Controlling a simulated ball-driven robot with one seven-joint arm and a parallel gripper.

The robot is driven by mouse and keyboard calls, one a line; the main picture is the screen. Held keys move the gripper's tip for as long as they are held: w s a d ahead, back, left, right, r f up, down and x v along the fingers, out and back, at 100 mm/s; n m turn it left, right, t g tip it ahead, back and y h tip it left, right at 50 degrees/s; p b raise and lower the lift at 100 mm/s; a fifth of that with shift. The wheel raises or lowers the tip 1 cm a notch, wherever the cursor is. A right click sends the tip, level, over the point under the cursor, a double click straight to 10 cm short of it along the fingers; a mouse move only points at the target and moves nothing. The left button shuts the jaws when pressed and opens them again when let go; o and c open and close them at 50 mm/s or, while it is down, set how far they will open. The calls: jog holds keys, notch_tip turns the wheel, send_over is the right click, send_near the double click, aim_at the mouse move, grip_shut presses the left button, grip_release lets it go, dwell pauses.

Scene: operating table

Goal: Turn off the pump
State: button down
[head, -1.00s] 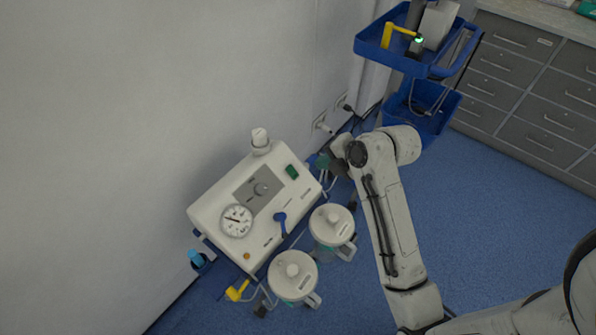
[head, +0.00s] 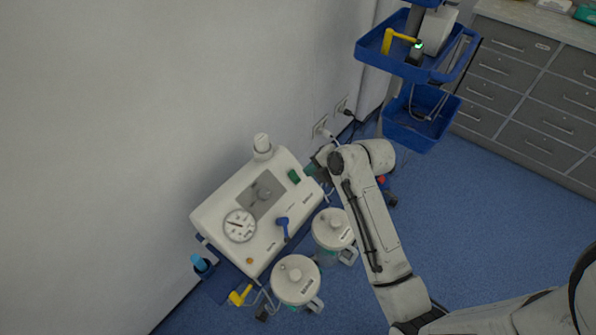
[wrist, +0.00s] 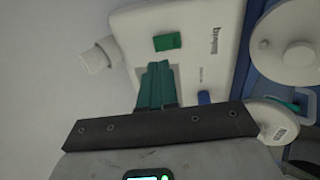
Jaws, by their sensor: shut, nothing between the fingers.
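The pump (head: 220,205) is a white box with a round gauge (head: 239,226), a grey dial panel (head: 260,193), a blue lever (head: 283,224) and a green rocker switch (head: 294,176). My gripper (head: 312,170) is at the pump's right end, close to the green switch, and partly hidden by my wrist. In the wrist view its teal fingers (wrist: 157,82) are together and empty. They point toward the green switch (wrist: 167,41), which lies just beyond their tips. The pump body (wrist: 205,50) fills much of that view. I cannot tell whether the fingers touch the pump or which way the switch is set.
Two lidded jars (head: 333,229) (head: 296,281) stand in front of the pump. A white knob (head: 262,147) rises at its back by the wall. A blue tray cart (head: 420,70) and grey drawers (head: 530,95) stand at the right. Blue floor lies open right of my arm.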

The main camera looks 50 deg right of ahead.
aim_at(293, 175)
jog(key=x, duration=0.7)
jog(key=shift+f+p, duration=0.1)
jog(key=shift+p, duration=0.25)
jog(key=shift+w, duration=0.15)
jog(key=shift+w, duration=0.1)
jog(key=shift+f, duration=0.15)
jog(key=shift+s+d+f, duration=0.1)
jog(key=shift+s+f, duration=0.2)
jog(key=shift+s, duration=0.5)
jog(key=shift+r, duration=0.1)
